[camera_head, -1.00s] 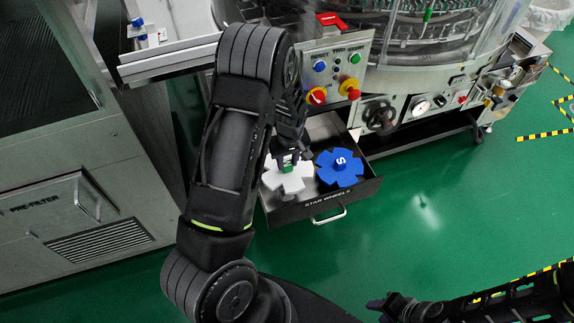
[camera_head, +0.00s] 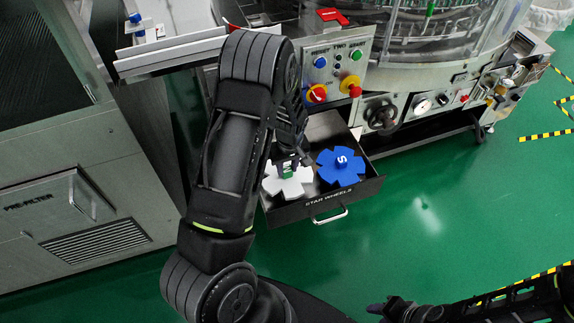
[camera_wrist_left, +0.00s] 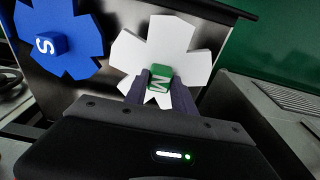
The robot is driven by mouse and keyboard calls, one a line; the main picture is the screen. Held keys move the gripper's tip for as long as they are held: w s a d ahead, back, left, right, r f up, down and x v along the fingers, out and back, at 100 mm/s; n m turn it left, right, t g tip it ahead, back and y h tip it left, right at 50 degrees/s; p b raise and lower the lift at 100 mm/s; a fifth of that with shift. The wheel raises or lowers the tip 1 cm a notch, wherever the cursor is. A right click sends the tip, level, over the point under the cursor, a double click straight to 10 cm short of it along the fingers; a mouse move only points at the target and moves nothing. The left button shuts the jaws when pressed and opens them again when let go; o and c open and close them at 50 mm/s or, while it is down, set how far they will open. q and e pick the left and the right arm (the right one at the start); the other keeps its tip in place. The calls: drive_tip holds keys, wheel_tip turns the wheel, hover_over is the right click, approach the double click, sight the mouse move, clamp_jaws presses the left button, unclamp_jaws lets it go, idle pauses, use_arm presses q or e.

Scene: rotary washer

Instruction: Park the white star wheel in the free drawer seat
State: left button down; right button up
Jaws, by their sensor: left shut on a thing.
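The white star wheel (camera_head: 287,181) is in the left part of the open drawer (camera_head: 322,207), labelled STAR WHEELS, beside a blue star wheel (camera_head: 341,167) marked S. My left gripper (camera_head: 288,166) is shut on the white wheel's green hub, marked M. In the left wrist view the fingers (camera_wrist_left: 160,92) sit on both sides of that hub, and the white wheel (camera_wrist_left: 150,46) lies next to the blue wheel (camera_wrist_left: 60,42). I cannot tell whether the white wheel touches the drawer floor. My right gripper (camera_head: 392,308) is at the bottom edge; its fingers are unclear.
The washer's control panel (camera_head: 336,68) with its buttons stands above and behind the drawer. A grey pre-filter cabinet (camera_head: 75,200) is on the left. The green floor (camera_head: 440,220) right of the drawer is clear.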

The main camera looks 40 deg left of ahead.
use_arm(q)
drive_tip(key=shift+f+b, duration=1.25)
drive_tip(key=shift+f, duration=0.55)
drive_tip(key=shift+f, duration=0.1)
drive_tip(key=c, duration=1)
unclamp_jaws()
drive_tip(key=shift+o, duration=0.2)
drive_tip(key=r, duration=0.7)
drive_tip(key=shift+s+d+r+p, duration=0.25)
drive_tip(key=shift+d+r+p, duration=0.05)
drive_tip(key=shift+d+r, duration=0.1)
